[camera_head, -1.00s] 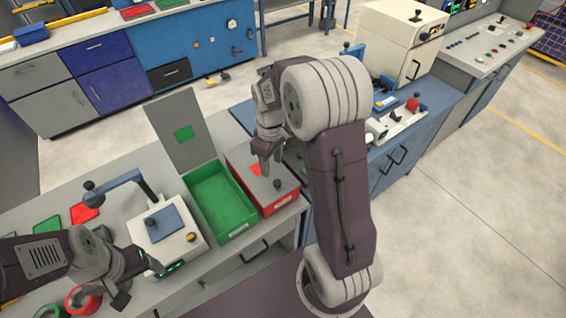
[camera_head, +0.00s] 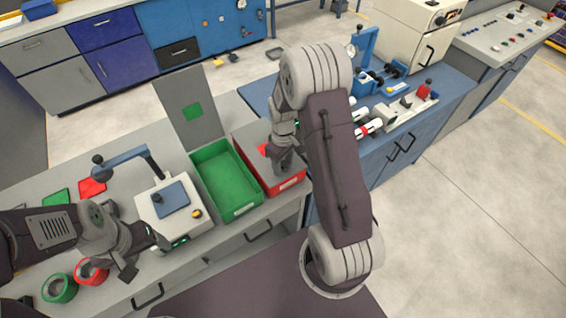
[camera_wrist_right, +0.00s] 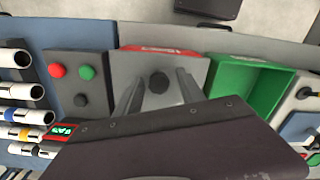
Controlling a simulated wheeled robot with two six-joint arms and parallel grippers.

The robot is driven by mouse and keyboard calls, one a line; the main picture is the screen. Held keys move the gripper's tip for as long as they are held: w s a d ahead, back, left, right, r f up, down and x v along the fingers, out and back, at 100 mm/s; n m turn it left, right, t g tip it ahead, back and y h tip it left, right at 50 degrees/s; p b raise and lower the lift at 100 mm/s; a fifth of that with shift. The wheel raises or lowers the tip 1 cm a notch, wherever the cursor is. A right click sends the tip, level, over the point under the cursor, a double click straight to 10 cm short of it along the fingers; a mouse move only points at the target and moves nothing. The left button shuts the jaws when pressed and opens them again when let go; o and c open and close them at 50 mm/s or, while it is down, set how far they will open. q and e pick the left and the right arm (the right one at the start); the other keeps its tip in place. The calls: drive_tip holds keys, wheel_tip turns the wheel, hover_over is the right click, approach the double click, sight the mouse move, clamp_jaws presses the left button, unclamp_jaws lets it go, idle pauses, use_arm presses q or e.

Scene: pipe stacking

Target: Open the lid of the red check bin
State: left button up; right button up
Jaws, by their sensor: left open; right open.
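The red check bin (camera_head: 291,187) stands right of the green bin. Its grey lid (camera_head: 256,134) lies closed on top. My right gripper (camera_head: 284,168) is over the front part of this lid and hides its knob in the head view. In the right wrist view the black knob (camera_wrist_right: 158,82) shows between the two open fingers (camera_wrist_right: 158,95), with a gap on each side. Whether the fingers reach down to knob height is hard to tell. My left gripper (camera_head: 145,255) is open and empty, in front of the white device.
The green bin (camera_head: 225,178) has its lid (camera_head: 190,108) standing up behind it. A white device with a lever (camera_head: 172,212) stands left of it. Red (camera_head: 92,271) and green (camera_head: 60,288) rings lie at the front left. Pipes (camera_wrist_right: 25,92) lie beyond a button panel (camera_wrist_right: 80,85).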

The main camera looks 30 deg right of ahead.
clamp_jaws()
idle(1.4)
